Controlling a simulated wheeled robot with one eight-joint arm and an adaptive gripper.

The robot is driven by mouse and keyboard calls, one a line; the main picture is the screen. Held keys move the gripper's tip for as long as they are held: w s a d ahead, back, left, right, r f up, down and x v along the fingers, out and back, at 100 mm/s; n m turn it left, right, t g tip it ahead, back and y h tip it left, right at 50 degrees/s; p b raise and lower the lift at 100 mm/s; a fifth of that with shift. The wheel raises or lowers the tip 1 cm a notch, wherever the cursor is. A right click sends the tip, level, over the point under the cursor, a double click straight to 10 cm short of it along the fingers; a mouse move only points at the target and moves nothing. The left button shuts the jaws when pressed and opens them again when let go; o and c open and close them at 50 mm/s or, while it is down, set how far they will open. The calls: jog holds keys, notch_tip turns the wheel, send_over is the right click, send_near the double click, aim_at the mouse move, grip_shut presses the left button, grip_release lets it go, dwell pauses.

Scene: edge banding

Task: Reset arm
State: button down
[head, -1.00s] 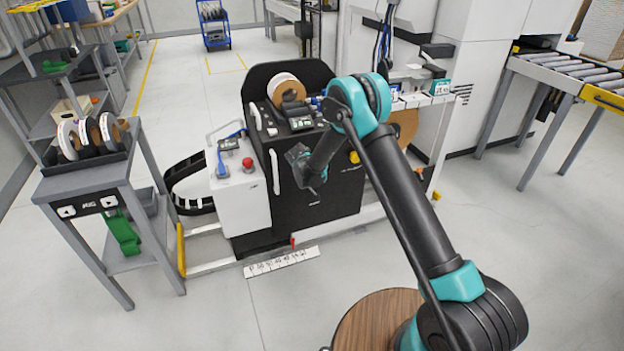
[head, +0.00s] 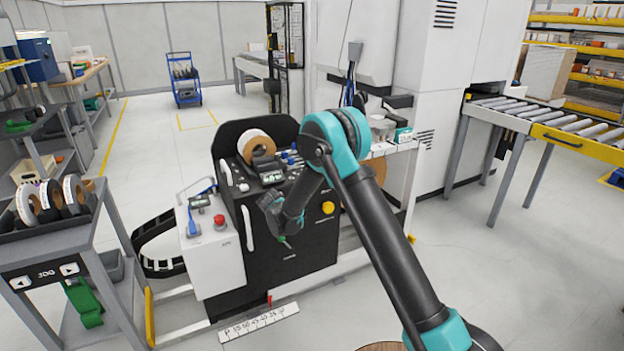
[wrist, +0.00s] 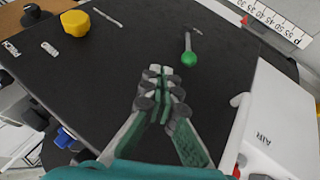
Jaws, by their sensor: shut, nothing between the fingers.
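My arm reaches out from the lower right of the head view toward the black edge banding machine (head: 290,250). My gripper is small in the head view, in front of the machine's dark front face, and partly hidden by my own wrist. In the wrist view my gripper (wrist: 163,82) is shut and empty, its green-padded fingers meeting at the tips. Below it are the machine's black panel (wrist: 120,75), a yellow knob (wrist: 76,22) and a green-ended lever (wrist: 191,55). The gripper appears apart from them.
A roll of edge band (head: 257,146) sits on top of the machine. A white box with a red button (head: 220,222) stands at its left. A grey cart (head: 60,240) with several rolls is at the far left. A roller conveyor (head: 545,120) is at the right. Open floor lies at the lower right.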

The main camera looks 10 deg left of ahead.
jog(key=s+d+r+m+g, duration=0.1)
jog(key=s+d+r, duration=0.4)
jog(key=d, duration=0.5)
jog(key=s+d+r+m, duration=0.2)
jog(key=s+d+r, duration=0.25)
jog(key=d, duration=0.45)
jog(key=s+d+r+m+g, duration=0.1)
jog(key=s+d+r, duration=0.35)
jog(key=d, duration=0.55)
jog(key=s+d+m, duration=0.1)
jog(key=s+d, duration=0.3)
jog(key=s, duration=0.4)
jog(key=s+d+f+m+g, duration=0.1)
jog(key=s+d, duration=0.3)
jog(key=s, duration=0.4)
jog(key=s+d+m, duration=0.2)
jog(key=s+d, duration=0.2)
jog(key=s, duration=0.4)
jog(key=shift+s+f+m+y, duration=0.25)
jog(key=shift+s+m+y, duration=0.05)
jog(key=shift+y, duration=0.1)
